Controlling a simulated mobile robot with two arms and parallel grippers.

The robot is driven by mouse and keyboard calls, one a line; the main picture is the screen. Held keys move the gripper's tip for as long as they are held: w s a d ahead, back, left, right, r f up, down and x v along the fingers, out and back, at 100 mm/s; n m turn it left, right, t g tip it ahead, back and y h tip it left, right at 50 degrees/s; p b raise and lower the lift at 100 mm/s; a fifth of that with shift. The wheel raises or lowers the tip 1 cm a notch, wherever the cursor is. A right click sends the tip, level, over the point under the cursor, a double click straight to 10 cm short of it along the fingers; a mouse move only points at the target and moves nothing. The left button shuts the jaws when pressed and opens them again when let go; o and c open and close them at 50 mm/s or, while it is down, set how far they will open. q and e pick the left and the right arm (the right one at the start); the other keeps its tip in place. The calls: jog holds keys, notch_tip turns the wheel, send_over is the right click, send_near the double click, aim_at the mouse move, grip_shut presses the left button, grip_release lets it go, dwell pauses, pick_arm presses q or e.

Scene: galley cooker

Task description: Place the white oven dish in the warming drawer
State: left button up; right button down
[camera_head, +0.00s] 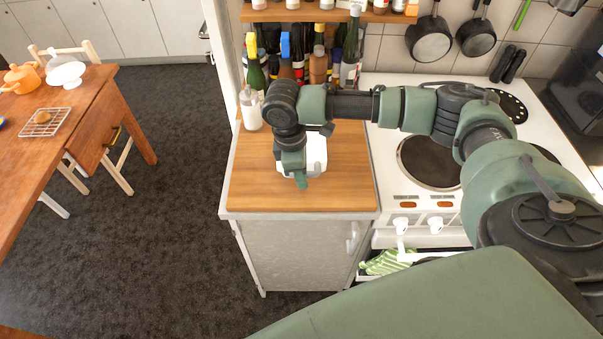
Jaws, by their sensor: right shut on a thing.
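The white oven dish (318,152) is at the wooden counter top left of the cooker, mostly hidden behind my right gripper. My right gripper (301,179) points down over the counter and is shut on the dish. I cannot tell whether the dish still touches the counter. Low on the cooker front, the warming drawer (408,255) appears at least partly open, with a green-and-white striped cloth (387,262) in it. My arm and body hide its right part. My left gripper is not in view.
Bottles (255,75) crowd the back of the counter under a shelf. The white cooker (388,150) with round hotplates (427,160) stands right of it, under my arm. The wooden counter (270,195) is clear in front. A wooden table (95,110) stands far left across open dark floor.

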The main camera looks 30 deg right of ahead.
jog(key=c, duration=1.4)
grip_release()
jog(key=shift+f, duration=0.1)
jog(key=shift+o, duration=0.2)
